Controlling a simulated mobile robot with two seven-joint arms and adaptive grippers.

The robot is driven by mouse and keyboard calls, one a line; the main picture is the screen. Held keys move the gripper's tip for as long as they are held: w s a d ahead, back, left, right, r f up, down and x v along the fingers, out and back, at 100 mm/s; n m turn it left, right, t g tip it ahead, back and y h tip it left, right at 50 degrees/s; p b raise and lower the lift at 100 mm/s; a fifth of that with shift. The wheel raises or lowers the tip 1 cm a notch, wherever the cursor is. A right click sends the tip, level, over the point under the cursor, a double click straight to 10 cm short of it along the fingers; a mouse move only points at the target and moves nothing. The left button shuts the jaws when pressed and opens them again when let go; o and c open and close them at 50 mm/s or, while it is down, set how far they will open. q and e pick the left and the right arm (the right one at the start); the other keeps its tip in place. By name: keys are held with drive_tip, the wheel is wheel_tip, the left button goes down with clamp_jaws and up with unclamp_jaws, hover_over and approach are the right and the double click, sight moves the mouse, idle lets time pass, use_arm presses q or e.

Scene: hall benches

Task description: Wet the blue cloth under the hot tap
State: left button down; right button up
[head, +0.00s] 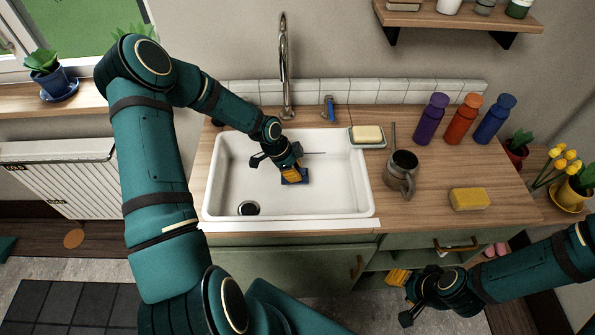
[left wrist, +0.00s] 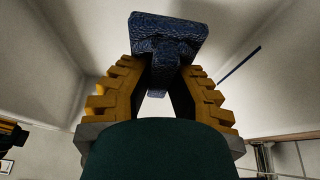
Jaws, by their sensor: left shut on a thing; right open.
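My left gripper (head: 289,173) is low inside the white sink (head: 345,200), shut on the blue cloth (head: 295,178). In the left wrist view the bunched dark blue cloth (left wrist: 165,38) sits between the yellow finger pads (left wrist: 160,88). The chrome tap spout (head: 284,70) stands behind the sink; I see no water running from it. A blue tap handle (head: 328,108) is right of the spout. No handle marked hot is visible; my left arm covers part of the counter left of the spout. My right gripper (head: 398,295) is open and empty in front of the cabinet.
A soap bar on a dish (head: 367,136) is at the sink's right rim. A grey mug (head: 401,172), a yellow sponge (head: 468,199) and purple, orange and blue bottles (head: 465,119) stand on the right counter. The drain (head: 248,208) is at the sink's front left.

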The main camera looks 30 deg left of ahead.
use_arm(q)
drive_tip(key=a+f, duration=0.1)
drive_tip(key=w+a+f+b, duration=0.1)
drive_tip(key=f, duration=0.1)
drive_tip(key=shift+a, duration=0.15)
drive_tip(key=shift+f+b, duration=1.05)
drive_tip(key=shift+f, duration=0.1)
drive_tip(key=shift+f, duration=0.2)
drive_tip(key=c, duration=0.9)
unclamp_jaws()
drive_tip(key=v, duration=1.2)
drive_tip(key=shift+r, duration=0.15)
